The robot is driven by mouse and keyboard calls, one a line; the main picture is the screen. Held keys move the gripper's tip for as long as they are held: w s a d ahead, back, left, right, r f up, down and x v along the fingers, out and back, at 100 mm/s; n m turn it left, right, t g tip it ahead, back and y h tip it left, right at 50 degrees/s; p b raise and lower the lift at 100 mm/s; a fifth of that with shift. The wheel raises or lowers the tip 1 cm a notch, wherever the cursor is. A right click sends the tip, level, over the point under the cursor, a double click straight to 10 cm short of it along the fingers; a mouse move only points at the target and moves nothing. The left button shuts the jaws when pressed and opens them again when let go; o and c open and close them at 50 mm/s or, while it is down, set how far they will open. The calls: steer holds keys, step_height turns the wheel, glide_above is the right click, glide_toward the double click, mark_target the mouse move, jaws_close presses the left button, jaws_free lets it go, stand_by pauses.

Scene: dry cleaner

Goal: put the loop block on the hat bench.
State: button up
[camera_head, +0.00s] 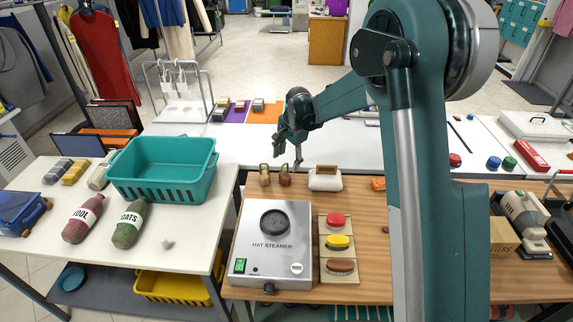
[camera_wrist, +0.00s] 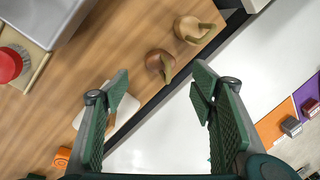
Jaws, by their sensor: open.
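My gripper (camera_head: 298,163) hangs open and empty near the back edge of the wooden bench (camera_head: 375,280) with the hat steamer, which I take as the hat bench. Its spread fingers also show in the wrist view (camera_wrist: 160,72). Two small brown pieces with handles stand on the bench just below and left of it: a tan one (camera_head: 265,174) and a darker one (camera_head: 285,175). In the wrist view the darker one (camera_wrist: 158,66) lies between the fingertips' line of sight, the tan one (camera_wrist: 192,30) beyond it. I cannot tell which thing is the loop block.
The hat steamer (camera_head: 273,240) and a panel with red, yellow and brown knobs (camera_head: 324,278) fill the bench's left front. A white, wood-topped piece (camera_head: 325,180) stands close right of my gripper. Behind, small blocks sit on purple (camera_head: 233,116) and orange (camera_head: 267,119) mats.

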steer(key=shift+r, duration=0.45)
steer(key=shift+s+d+r, duration=0.1)
stand_by(0.5)
steer(key=s+d+r+n+t, duration=0.1)
steer(key=s+d+r+n, duration=0.1)
steer(key=s+d+r, duration=0.7)
steer(key=s+d+r+n+t, duration=0.1)
steer(key=s+d+r+n, duration=0.1)
steer(key=s+d+r, duration=0.65)
steer(key=s+d+n+t, duration=0.1)
steer(key=s+d, duration=0.3)
steer(key=s, duration=1.1)
steer(key=s+d+n+t+h, duration=0.1)
steer(key=s+d+n, duration=0.3)
steer(key=s, duration=1.2)
steer(key=shift+d+r+t+h, duration=0.3)
steer(key=shift+d+r+t, duration=0.2)
steer(key=shift+t, duration=0.3)
